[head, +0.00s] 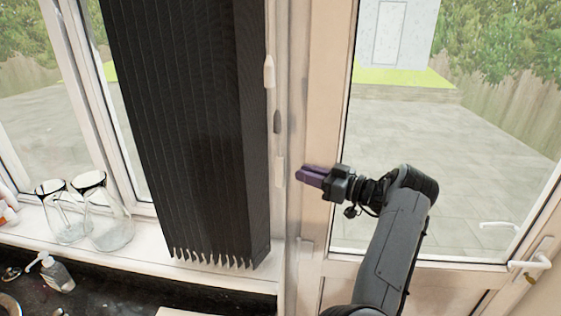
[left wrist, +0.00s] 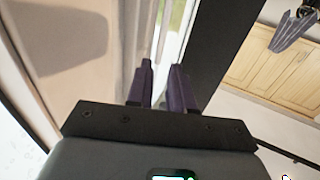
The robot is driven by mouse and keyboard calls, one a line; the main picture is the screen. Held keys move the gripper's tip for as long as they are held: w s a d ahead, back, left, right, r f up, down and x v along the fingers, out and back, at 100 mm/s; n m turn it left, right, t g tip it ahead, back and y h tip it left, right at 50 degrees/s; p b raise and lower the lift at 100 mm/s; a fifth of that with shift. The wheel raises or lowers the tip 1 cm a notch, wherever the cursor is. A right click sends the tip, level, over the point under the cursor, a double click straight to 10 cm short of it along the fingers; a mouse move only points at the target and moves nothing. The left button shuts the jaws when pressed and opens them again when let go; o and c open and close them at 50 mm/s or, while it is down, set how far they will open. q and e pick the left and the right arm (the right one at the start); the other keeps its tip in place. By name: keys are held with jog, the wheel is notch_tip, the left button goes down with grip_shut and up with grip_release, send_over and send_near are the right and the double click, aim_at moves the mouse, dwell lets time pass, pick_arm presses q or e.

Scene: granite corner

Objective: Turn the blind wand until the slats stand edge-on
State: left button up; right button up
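A dark vertical blind (head: 190,110) hangs bunched at the window, its slats close together in narrow folds. Along its right edge hang a cream tapered piece (head: 269,72), a grey one (head: 277,122) and a cream one (head: 280,171); I cannot tell which belongs to the wand. My left gripper (head: 300,175) has purple fingers pointing left, a little right of the lowest piece and apparently apart from it. In the left wrist view its fingers (left wrist: 161,75) stand slightly apart, with nothing seen between them. My right gripper is not in view.
Two glass vessels (head: 107,230) stand on the window sill at left. A soap bottle (head: 57,274) stands on the dark counter below. A glazed door with a white handle (head: 538,263) is at right. In the left wrist view, wooden cabinets (left wrist: 290,62) show at right.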

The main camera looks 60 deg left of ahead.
aim_at(279, 165)
pick_arm(q)
jog(key=p+x, duration=0.3)
jog(key=x, duration=0.5)
jog(key=shift+s+a+r+p, duration=0.1)
jog(key=shift+r+p, duration=0.05)
jog(key=shift+p, duration=0.2)
jog(key=shift+s+a, duration=0.1)
jog(key=shift+a, duration=0.2)
grip_shut()
